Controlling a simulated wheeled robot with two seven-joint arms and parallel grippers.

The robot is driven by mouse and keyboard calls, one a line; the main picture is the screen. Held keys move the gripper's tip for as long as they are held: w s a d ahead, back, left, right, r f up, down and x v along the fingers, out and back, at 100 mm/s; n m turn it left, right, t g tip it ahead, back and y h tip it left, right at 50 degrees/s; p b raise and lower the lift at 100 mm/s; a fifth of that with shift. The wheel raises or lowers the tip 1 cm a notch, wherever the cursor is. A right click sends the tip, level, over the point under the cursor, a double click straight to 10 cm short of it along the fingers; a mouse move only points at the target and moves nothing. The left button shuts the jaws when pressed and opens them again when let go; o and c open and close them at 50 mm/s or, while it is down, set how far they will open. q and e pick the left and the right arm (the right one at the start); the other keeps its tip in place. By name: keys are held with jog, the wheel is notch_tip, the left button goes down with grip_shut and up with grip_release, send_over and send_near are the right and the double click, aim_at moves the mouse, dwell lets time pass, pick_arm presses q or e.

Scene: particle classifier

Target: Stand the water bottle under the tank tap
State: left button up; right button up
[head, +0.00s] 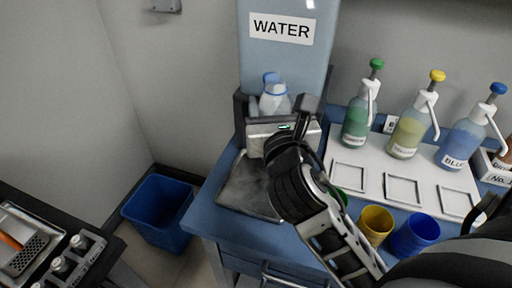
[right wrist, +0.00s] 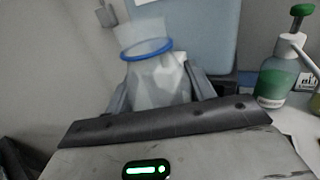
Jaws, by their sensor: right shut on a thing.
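The water tank (head: 287,62) is a large pale blue body with a WATER label at the back of the blue counter. The water bottle (head: 274,104) is clear with a blue ring near its top. It is in front of the tank's lower part and looks upright. It also shows in the right wrist view (right wrist: 158,88), between the two fingers. My right gripper (head: 275,98) is shut on the bottle. The gripper body hides the bottle's base, so I cannot tell whether it touches the surface below. The tap is not clearly visible. My left gripper is not in view.
Green, yellow and blue pump bottles (head: 408,133) stand on a white tray (head: 374,181) at the right. Yellow (head: 376,222) and blue (head: 415,236) cups stand before it. A grey plate (head: 243,187) lies under my right arm. A blue bin (head: 158,212) stands on the floor.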

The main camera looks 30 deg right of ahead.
jog(key=f+b, duration=0.1)
jog(key=f, duration=0.1)
jog(key=f+b, duration=0.1)
jog(key=f, duration=0.2)
jog(key=f+b, duration=0.1)
jog(key=f, duration=0.1)
jog(key=shift+s+f, duration=0.15)
jog(key=shift+s, duration=0.2)
notch_tip(320, 180, down, 6)
jog(key=b, duration=0.3)
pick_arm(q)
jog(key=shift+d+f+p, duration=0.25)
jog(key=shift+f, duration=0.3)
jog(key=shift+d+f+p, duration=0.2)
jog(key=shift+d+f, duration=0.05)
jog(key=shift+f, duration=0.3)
pick_arm(e)
jog(key=x, duration=0.8)
jog(key=shift+f, duration=0.4)
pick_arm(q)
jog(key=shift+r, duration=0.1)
pick_arm(e)
jog(key=shift+w+f, duration=0.1)
jog(key=shift+f, duration=0.05)
jog(key=o, duration=1.1)
